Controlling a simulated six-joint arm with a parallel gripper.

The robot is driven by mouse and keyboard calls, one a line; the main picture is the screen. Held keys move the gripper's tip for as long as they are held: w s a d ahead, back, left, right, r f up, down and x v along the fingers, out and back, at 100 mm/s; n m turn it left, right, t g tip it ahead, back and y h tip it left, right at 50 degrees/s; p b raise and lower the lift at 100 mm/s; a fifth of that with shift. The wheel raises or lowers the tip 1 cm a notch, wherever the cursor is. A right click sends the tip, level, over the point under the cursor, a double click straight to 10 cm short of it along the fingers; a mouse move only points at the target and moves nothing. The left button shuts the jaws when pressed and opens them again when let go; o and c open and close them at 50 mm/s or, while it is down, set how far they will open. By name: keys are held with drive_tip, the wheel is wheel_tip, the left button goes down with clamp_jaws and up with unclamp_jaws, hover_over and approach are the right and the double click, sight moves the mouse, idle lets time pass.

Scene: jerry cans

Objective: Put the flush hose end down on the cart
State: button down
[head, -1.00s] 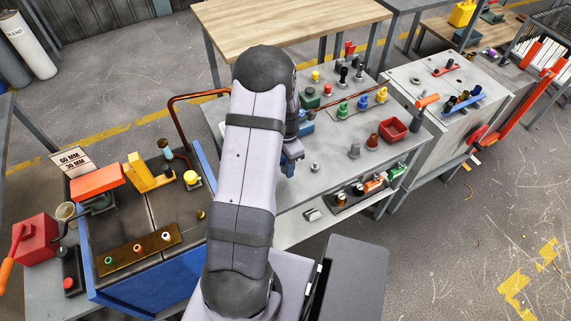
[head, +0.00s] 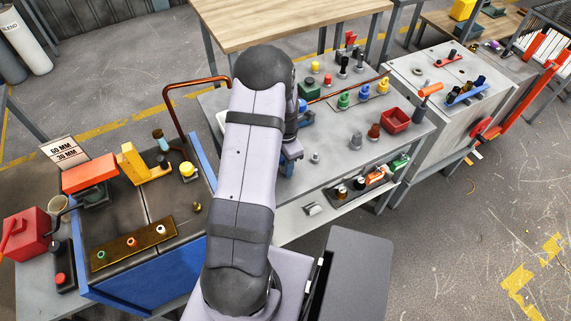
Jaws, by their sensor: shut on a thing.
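The cart (head: 335,165) appears to be the grey-topped one in the middle, with a copper-red tube handle (head: 168,92) at its left end. My gripper (head: 289,166) is low over the cart top, partly hidden behind my own arm. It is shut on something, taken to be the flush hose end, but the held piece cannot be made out. Whether it touches the cart top cannot be told. A thin copper-red line (head: 350,88) runs across the back of the cart; whether it is the hose is unclear.
Several coloured caps and fittings stand on the cart's back half, with a red bin (head: 396,121) at right. A grey fitting (head: 315,158) stands just right of my gripper. The front cart top is mostly bare. A blue-sided bench (head: 150,275) stands at left.

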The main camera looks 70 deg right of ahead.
drive_tip(key=shift+f+b, duration=0.3)
drive_tip(key=shift+f, duration=0.15)
drive_tip(key=c, duration=1.3)
unclamp_jaws()
drive_tip(key=shift+r, duration=0.1)
drive_tip(key=shift+r+b, duration=0.8)
drive_tip(key=shift+r, duration=2.85)
